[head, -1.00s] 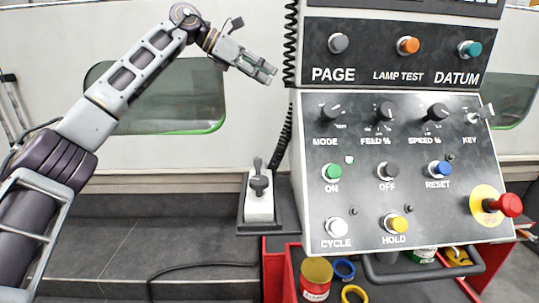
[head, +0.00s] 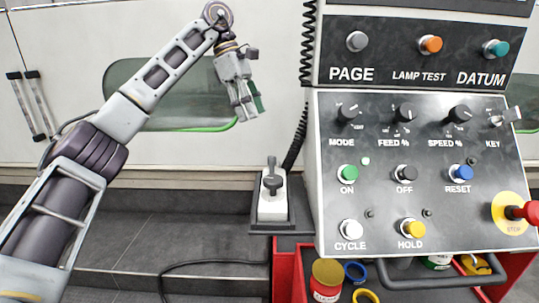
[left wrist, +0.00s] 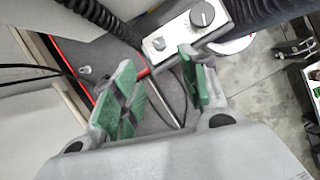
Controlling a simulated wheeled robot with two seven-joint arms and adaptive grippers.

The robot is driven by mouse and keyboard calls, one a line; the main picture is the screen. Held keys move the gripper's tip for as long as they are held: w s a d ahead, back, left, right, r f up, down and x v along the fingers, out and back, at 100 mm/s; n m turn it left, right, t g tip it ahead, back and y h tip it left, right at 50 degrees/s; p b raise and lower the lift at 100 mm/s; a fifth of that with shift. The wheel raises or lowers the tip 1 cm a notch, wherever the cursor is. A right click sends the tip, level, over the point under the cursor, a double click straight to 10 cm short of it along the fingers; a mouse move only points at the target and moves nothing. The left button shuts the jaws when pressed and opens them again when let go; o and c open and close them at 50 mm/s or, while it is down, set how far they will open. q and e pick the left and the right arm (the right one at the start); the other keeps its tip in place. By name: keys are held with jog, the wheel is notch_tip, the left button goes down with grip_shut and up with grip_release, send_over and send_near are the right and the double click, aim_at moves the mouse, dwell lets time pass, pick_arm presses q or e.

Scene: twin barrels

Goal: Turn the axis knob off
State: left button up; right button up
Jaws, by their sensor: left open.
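A pale control box (head: 273,206) with a dark knob (head: 271,183) stands left of the big control panel. In the left wrist view the pale box (left wrist: 179,35) shows a larger grey knob (left wrist: 202,15) and a smaller knob (left wrist: 158,43). I cannot read which one is the axis knob, nor its setting. My left gripper (head: 247,113) is open and empty, pointing down above and a little left of the box. Its green-padded fingers (left wrist: 157,82) are apart, with the box beyond them. My right gripper is not in view.
The control panel (head: 425,215) with several knobs and buttons fills the right side. A black coiled cable (head: 308,45) hangs along its left edge. A red cart (head: 284,262) with tape rolls and a can is below. The space left of the box is clear.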

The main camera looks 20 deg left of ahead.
pick_arm(q)
jog(key=shift+f, duration=0.15)
jog(key=b, duration=0.1)
send_near(270, 157)
jog(key=shift+p+x, duration=0.35)
jog(key=shift+x, duration=4.25)
jog(key=shift+c, duration=0.4)
grip_shut()
